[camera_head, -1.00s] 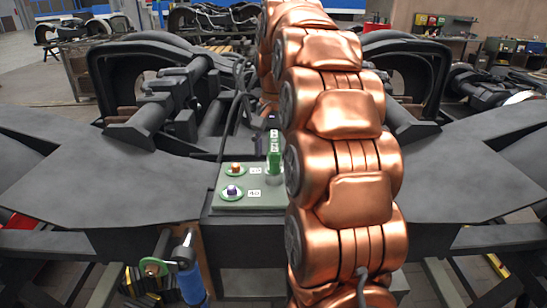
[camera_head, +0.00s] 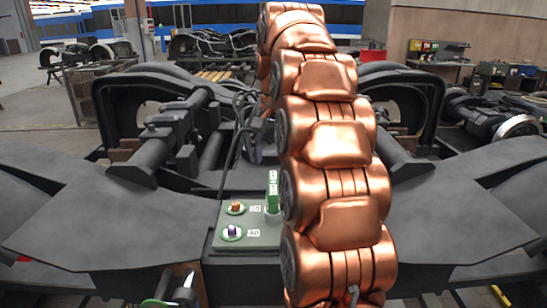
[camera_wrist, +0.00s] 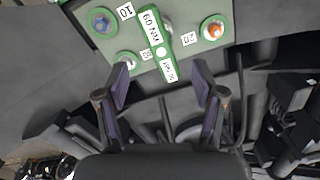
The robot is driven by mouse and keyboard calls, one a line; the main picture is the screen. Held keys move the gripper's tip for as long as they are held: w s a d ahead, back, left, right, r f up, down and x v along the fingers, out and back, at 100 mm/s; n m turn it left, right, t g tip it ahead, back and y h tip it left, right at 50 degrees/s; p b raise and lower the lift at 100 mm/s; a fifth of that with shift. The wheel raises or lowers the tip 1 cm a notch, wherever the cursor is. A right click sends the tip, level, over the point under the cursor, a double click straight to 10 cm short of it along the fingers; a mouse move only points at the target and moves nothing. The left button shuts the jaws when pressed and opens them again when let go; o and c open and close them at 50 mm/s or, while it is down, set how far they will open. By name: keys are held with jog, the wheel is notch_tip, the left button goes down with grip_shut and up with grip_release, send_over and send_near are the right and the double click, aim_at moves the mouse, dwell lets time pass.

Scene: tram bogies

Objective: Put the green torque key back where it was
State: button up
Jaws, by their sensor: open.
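The green torque key (camera_head: 273,188) is upright on the grey-green panel (camera_head: 222,240), at a grey cylindrical seat just left of my arm. In the wrist view the key (camera_wrist: 152,28) shows from above as a green bar marked "60 NM". It runs from the panel (camera_wrist: 187,50) toward the space between my fingers. My gripper (camera_wrist: 163,82) is open, with one dark finger on each side of the key's near end and a gap to both. Nothing is visibly held. My arm hides the gripper in the head view. How deep the key sits cannot be told.
An orange-topped seat (camera_head: 236,207) and a purple-topped seat (camera_head: 232,231) with number tags stand left of the key. The panel rests on the dark bogie frame (camera_head: 110,230). Black cables (camera_head: 232,145) rise behind the panel. Broad frame plates flank both sides.

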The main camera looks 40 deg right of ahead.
jog(key=shift+r, duration=0.2)
jog(key=s+a+f+n+g, duration=0.1)
jog(key=s+a+f+n, duration=0.3)
jog(key=a, duration=0.4)
jog(key=s+a+f+n, duration=0.2)
jog(key=s+a+f, duration=0.2)
jog(key=s+a, duration=0.35)
jog(key=s+a+f+n, duration=0.2)
jog(key=s+a+f, duration=0.1)
jog(key=s+f, duration=0.3)
jog(key=s+a+f+n+g, duration=0.1)
jog(key=s+a+f+n, duration=0.2)
jog(key=s+f, duration=0.3)
jog(key=s+a, duration=0.1)
jog(key=s, duration=0.2)
jog(key=shift+s, duration=0.4)
